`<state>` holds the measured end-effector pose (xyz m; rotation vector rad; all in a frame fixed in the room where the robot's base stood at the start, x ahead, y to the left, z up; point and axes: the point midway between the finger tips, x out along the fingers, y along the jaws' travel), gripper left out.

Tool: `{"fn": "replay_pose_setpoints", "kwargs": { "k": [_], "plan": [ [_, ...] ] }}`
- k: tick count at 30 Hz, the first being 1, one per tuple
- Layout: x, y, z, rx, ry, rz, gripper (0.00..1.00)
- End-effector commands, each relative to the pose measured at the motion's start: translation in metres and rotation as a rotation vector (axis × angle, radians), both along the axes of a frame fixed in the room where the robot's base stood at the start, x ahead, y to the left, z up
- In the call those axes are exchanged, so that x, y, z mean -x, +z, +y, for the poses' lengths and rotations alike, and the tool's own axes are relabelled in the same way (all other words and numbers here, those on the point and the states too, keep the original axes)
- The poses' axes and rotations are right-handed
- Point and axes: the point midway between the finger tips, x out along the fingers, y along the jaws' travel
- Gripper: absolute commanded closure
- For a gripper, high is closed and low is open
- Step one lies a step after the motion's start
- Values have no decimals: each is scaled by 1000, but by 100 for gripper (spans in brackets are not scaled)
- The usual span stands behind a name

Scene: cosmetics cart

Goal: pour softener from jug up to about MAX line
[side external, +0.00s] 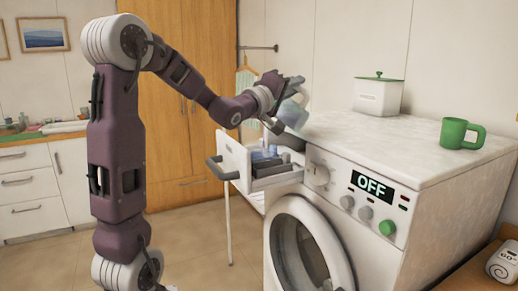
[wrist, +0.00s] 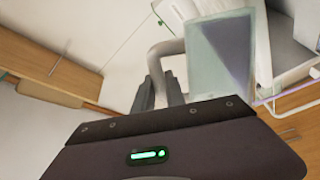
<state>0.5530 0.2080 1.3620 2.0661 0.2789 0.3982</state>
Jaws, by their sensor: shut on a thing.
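My gripper (side external: 280,97) is shut on the handle of a translucent pale jug (side external: 293,112), held above the back of the open detergent drawer (side external: 233,160). The jug looks tilted. In the wrist view, the fingers (wrist: 160,88) close on the jug's pale looped handle, and the jug's body (wrist: 208,38) is to their right. A purplish wedge shows inside or through the jug; I cannot tell whether it is liquid. The drawer has a bluish section and dark grey sections. A MAX line and any stream of softener cannot be made out.
The washing machine (side external: 345,224) has a display reading OFF. A white box with a green lid (side external: 379,95) and a green mug (side external: 461,134) stand on its top. The drawer's grey handle (side external: 221,170) sticks out to the left.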

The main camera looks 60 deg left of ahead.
Motion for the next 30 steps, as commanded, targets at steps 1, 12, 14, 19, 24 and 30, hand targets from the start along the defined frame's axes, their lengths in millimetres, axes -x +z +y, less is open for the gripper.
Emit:
{"fn": "replay_pose_setpoints", "kwargs": {
  "k": [1, 12, 14, 19, 24, 30],
  "plan": [
    [0, 0, 1, 6, 0, -4, 100],
    [1, 0, 2, 35, -1, -19, 100],
    [-6, 3, -13, -131, -7, 59, 100],
    [-12, 0, -25, -356, -2, 173, 100],
    [-18, -1, -37, -456, -2, 222, 100],
    [-26, -8, -53, -584, -4, 287, 100]
  ]
}}
